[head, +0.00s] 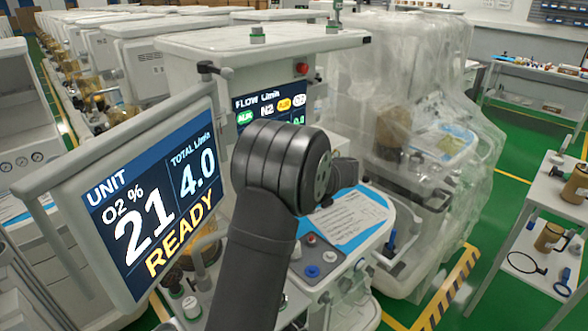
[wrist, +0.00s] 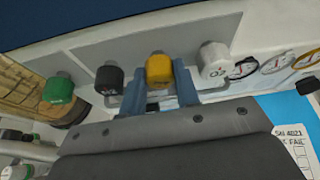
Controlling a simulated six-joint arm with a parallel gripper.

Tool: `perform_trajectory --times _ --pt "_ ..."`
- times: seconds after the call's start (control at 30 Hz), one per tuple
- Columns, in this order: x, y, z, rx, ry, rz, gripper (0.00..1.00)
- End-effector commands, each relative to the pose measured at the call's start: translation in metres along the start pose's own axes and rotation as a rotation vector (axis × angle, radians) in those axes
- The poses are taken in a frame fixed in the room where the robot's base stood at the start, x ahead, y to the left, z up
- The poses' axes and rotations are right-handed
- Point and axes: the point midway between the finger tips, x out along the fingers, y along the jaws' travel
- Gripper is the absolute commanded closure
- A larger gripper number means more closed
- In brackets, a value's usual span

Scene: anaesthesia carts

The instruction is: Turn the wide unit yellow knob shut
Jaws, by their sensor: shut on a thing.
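In the wrist view the yellow knob (wrist: 159,68) sits on a grey panel between a black knob (wrist: 108,78) and a white knob marked O2 (wrist: 214,64). My gripper (wrist: 160,82) has its two blue-grey fingers on either side of the yellow knob and is shut on it. In the head view my arm covers the knob and the gripper. The wide unit (head: 240,41) stands in the middle, and its tilted screen (head: 150,195) reads O2 % 21, total 4.0 L/min and READY.
A green knob (wrist: 58,88) is left of the black one, and several gauges (wrist: 275,63) are right of the white one. A second screen (head: 268,105) is partly behind my arm. A plastic-wrapped cart (head: 400,130) stands close on the right. Green floor (head: 515,190) shows beyond it.

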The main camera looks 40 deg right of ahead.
Motion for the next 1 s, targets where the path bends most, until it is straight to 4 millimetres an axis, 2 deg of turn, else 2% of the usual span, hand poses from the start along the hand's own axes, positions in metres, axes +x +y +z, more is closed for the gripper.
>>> perform_trajectory --times 0.27,1.0 --pt "0.0001 -0.0023 -0.0005 0.159 0.000 0.066 0.94" --pt "0.0013 -0.0065 -0.0035 0.805 0.000 0.335 0.94"
